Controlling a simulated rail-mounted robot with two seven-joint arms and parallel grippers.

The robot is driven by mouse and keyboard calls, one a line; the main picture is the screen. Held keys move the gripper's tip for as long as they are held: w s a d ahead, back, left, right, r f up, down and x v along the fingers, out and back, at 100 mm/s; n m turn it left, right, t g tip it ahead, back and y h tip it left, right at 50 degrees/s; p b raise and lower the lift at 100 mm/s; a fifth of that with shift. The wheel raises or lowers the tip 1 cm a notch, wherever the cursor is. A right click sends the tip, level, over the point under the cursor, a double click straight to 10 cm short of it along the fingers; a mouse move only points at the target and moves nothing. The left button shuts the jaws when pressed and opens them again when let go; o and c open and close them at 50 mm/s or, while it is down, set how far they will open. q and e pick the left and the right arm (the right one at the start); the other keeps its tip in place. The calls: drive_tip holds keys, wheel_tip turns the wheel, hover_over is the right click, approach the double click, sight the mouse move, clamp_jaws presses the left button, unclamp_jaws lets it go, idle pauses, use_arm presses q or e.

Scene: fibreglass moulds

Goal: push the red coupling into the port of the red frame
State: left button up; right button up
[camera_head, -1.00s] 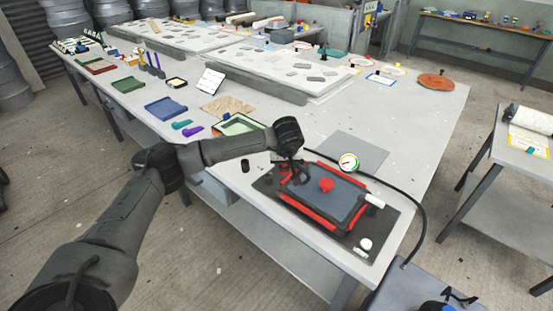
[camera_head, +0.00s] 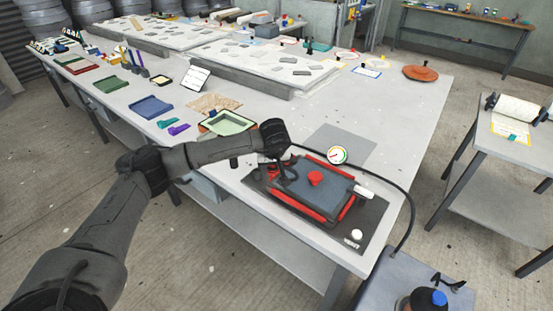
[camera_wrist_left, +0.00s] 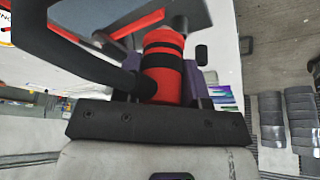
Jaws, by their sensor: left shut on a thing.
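The red coupling (camera_wrist_left: 163,68), a red cylinder with black bands, stands out between the jaws of my left gripper (camera_wrist_left: 160,92) in the left wrist view. The gripper is shut on it, and a black hose curves in beside it. In the head view my left gripper (camera_head: 274,174) is at the left end of the red frame (camera_head: 300,208), and only a little red shows by its fingers. The frame lies around a blue-grey panel with a red knob (camera_head: 315,178) on a dark base. I cannot make out the port or whether the coupling touches it. My right gripper is not in view.
A round gauge (camera_head: 337,155) stands behind the frame. A black hose (camera_head: 409,195) runs along the table's right side. A white knob (camera_head: 356,234) sits at the base's front corner. A green tray (camera_head: 228,123) and several coloured parts lie left. The table's right side is mostly clear.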

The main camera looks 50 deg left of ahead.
use_arm(q)
drive_tip(key=a+f, duration=0.1)
drive_tip(key=a, duration=0.9)
drive_tip(key=shift+w+a+f, duration=0.2)
drive_tip(key=shift+w+a, duration=0.05)
drive_tip(key=shift+w, duration=0.15)
drive_tip(key=shift+f+b, duration=2.9)
drive_tip(key=shift+p, duration=0.45)
